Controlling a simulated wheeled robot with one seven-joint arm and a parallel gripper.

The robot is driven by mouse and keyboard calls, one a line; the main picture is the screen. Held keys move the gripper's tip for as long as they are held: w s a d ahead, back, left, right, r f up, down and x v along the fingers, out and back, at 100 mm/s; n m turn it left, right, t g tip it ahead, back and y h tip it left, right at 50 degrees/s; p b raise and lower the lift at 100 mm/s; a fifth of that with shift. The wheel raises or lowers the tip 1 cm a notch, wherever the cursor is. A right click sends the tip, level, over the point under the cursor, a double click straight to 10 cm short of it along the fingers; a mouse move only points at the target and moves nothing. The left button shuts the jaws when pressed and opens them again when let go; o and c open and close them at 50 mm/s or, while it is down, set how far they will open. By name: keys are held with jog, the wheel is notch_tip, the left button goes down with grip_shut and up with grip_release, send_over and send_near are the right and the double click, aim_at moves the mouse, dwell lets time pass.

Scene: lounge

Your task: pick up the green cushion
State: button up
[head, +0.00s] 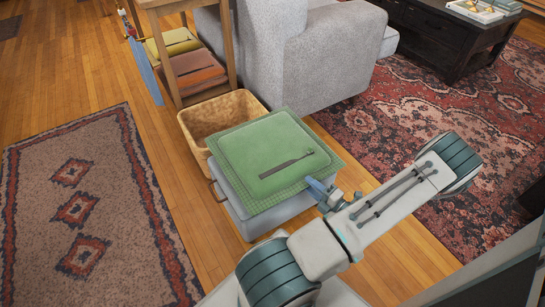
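The green cushion (256,155) lies flat on a grey-blue box (222,195) with a handle on its side. The cushion is square, with a checked border and a dark grey shape on its top. My gripper (318,188) is at the cushion's right-hand edge, close to its near right side. The fingers are small and partly hidden by the wrist, so I cannot tell whether they are open or touching the cushion. My arm reaches in from the lower right.
A wicker basket (218,113) stands behind the box. A wooden shelf (150,47) holds a yellow-green cushion (174,43) and an orange one (193,71). A grey armchair (300,50) is behind. A patterned rug (90,210) covers the left floor; a dark table (432,28) stands at back right.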

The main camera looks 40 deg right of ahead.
grip_shut()
jog(key=shift+r, duration=0.1)
